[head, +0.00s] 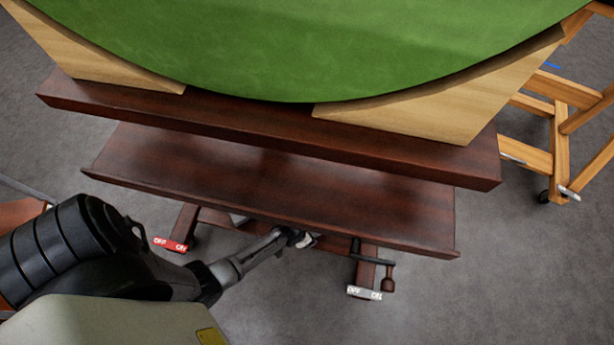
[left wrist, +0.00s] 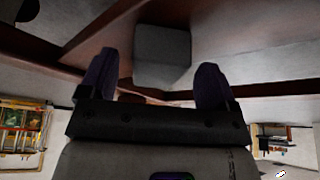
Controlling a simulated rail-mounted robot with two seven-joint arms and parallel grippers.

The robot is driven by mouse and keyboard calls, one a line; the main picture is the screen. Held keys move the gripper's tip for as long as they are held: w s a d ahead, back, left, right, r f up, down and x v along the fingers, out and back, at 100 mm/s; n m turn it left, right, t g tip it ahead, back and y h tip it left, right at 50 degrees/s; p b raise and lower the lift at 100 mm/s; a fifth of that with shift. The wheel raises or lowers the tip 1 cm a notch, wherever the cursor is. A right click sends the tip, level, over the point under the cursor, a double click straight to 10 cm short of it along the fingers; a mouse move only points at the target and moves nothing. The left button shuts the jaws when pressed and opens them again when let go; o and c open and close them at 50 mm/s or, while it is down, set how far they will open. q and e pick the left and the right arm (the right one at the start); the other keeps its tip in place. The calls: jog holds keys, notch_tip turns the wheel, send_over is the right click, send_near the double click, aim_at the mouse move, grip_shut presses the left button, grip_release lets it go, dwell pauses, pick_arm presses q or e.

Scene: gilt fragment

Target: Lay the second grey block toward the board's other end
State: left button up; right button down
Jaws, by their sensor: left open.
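A grey block (left wrist: 163,57) shows in the left wrist view, against dark red-brown wood, beyond and between the fingers of my left gripper (left wrist: 152,82). The gripper is open, with a dark finger toward each side of the block; I cannot tell whether either touches it. In the head view my left gripper (head: 304,239) reaches in at the front edge of the lower dark-brown shelf (head: 270,185), which partly hides it. A small grey piece (head: 239,218) peeks out below that edge; I cannot tell what it is. My right gripper is not in view.
A large green disc (head: 300,45) rests between two pale wooden wedges (head: 440,105) on the upper dark shelf (head: 250,122). A crank handle (head: 388,279) and feet with red (head: 170,244) and white (head: 364,292) ON/OFF pedals flank my arm. A wooden stand (head: 562,150) is at right.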

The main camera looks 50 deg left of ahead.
pick_arm(q)
jog(key=p+v, duration=0.6)
jog(key=v, duration=0.4)
dwell(0.6)
